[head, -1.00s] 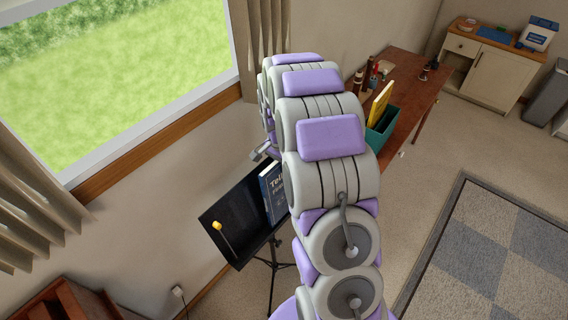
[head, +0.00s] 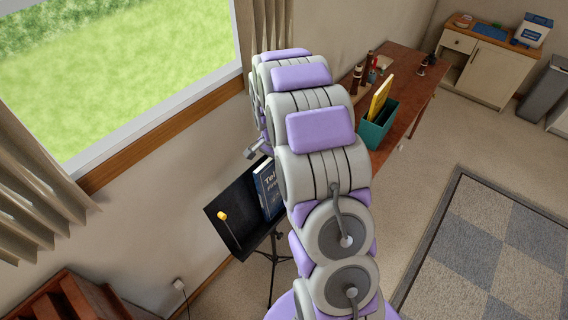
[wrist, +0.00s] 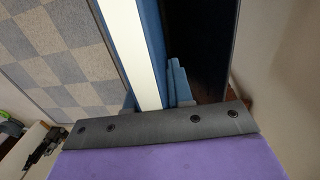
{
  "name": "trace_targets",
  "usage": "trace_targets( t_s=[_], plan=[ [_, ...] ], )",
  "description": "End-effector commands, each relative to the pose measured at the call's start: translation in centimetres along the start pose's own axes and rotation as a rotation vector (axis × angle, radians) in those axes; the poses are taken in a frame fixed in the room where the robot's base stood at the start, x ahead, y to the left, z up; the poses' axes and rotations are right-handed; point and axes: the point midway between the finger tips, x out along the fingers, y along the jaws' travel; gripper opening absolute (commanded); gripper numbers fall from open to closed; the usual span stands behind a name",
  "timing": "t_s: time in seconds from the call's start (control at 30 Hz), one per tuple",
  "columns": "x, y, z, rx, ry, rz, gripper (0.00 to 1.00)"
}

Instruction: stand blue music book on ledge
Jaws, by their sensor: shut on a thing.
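The blue music book (head: 268,190) stands upright at the right part of the black music stand (head: 240,232) in the head view, its cover facing left with pale lettering. My arm covers its right side. In the wrist view the book (wrist: 143,50) shows edge-on, with white pages between blue covers. My gripper (wrist: 152,97) is shut on it, with a blue finger close against the right cover. The dark panel of the stand (wrist: 205,50) is to the right of the book. Whether the book's lower edge touches the ledge is hidden.
A yellow-headed mallet (head: 223,216) lies on the stand, left of the book. A wooden table (head: 405,90) with a teal box (head: 378,132) is behind my arm. The wall and window sill (head: 165,145) are close behind the stand.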

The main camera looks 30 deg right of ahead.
Motion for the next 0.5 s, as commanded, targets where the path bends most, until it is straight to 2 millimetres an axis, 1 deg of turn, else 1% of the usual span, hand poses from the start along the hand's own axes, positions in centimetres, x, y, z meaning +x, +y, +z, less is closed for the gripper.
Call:
trace_targets(
  t_s=[0.33, 0.5],
  plan=[
    [0.1, -0.5, -1.5, -0.001, -0.012, -0.006, 0.00],
    [0.0, -1.1, -1.1, -0.002, -0.009, -0.005, 0.00]
  ],
)
